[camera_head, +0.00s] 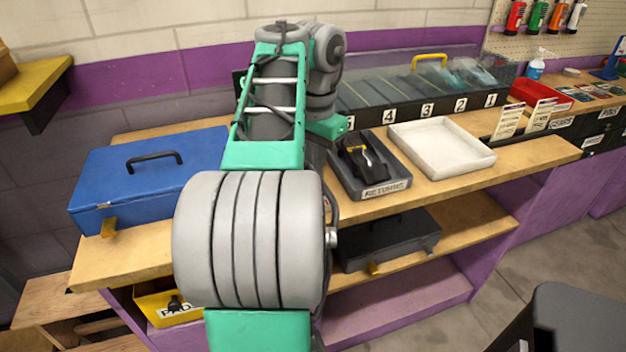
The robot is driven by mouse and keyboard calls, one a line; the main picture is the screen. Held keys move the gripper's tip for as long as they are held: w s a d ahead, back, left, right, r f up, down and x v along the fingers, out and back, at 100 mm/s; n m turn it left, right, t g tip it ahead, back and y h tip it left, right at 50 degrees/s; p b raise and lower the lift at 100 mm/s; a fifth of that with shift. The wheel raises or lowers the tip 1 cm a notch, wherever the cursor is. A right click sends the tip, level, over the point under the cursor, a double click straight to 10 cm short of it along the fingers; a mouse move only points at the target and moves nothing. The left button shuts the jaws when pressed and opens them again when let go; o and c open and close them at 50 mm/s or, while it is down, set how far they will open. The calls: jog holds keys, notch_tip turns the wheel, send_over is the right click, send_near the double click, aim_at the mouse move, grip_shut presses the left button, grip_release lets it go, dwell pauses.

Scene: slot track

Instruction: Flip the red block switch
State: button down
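I cannot make out a red block switch anywhere in the head view. My own arm fills the middle of the picture and hides part of the bench and the wall behind it. My gripper's fingers do not show. The slot track with numbered lanes (385,96) stands at the back of the bench, under a clear cover with a yellow handle (429,58). Its left end is hidden behind my arm.
A blue case (105,165) lies left of my arm. A dark tray labelled RETURNS (402,184) holds a black and yellow thing (362,158). A black case (418,236) sits on the lower shelf.

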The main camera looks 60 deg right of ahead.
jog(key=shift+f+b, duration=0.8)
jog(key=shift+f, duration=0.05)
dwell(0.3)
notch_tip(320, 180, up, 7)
jog(key=p, duration=0.7)
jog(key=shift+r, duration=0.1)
